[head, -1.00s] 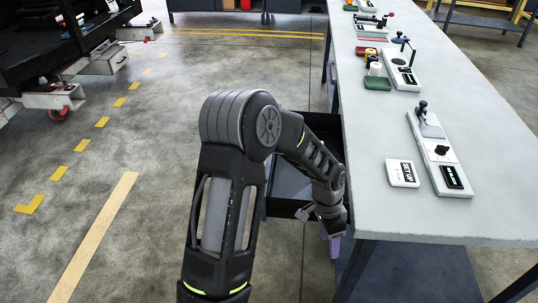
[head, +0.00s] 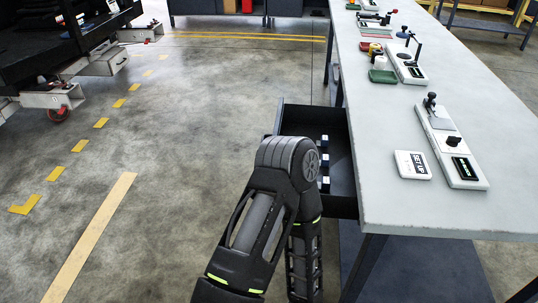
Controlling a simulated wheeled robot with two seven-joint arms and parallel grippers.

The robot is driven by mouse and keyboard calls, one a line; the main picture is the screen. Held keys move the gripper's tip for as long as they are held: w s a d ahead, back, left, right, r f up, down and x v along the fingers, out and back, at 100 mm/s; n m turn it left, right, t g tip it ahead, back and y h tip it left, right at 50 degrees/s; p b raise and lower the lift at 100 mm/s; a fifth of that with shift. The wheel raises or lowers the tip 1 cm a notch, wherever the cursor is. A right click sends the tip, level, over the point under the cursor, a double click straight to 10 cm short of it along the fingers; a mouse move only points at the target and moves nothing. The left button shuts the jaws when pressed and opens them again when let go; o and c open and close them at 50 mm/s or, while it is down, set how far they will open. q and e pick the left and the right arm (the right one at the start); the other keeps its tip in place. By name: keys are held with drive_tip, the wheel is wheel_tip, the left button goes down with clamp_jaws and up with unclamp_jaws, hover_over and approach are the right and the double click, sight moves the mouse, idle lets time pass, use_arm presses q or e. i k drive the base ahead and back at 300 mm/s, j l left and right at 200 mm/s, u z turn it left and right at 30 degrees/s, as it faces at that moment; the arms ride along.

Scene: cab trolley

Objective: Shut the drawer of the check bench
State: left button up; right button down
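The check bench (head: 420,205) runs along the right side of the head view. Its dark drawer (head: 314,121) stands open, sticking out to the left from under the bench top. Several small white and blue items (head: 325,160) lie in a row inside it. One of my arms rises from the bottom of the picture, and its elbow hides the near left part of the drawer. The forearm points down, and its gripper is below the picture edge. My other arm and gripper do not show. I cannot tell whether the arm touches the drawer.
On the bench top are a white gauge block with a black lever (head: 450,145), a white SET UP card (head: 412,165), a second device (head: 407,65) and a green tray (head: 383,75). A dark trolley (head: 60,50) stands at the left. The floor left of the drawer is clear.

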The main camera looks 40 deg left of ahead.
sight(311, 122)
drive_tip(key=j+u, duration=0.2)
drive_tip(key=j, duration=0.25)
drive_tip(key=i+j+u, duration=0.15)
drive_tip(key=j, duration=0.3)
drive_tip(key=i+j+u, duration=0.2)
drive_tip(key=j, duration=0.25)
drive_tip(key=j+u, duration=0.15)
drive_tip(key=j, duration=0.3)
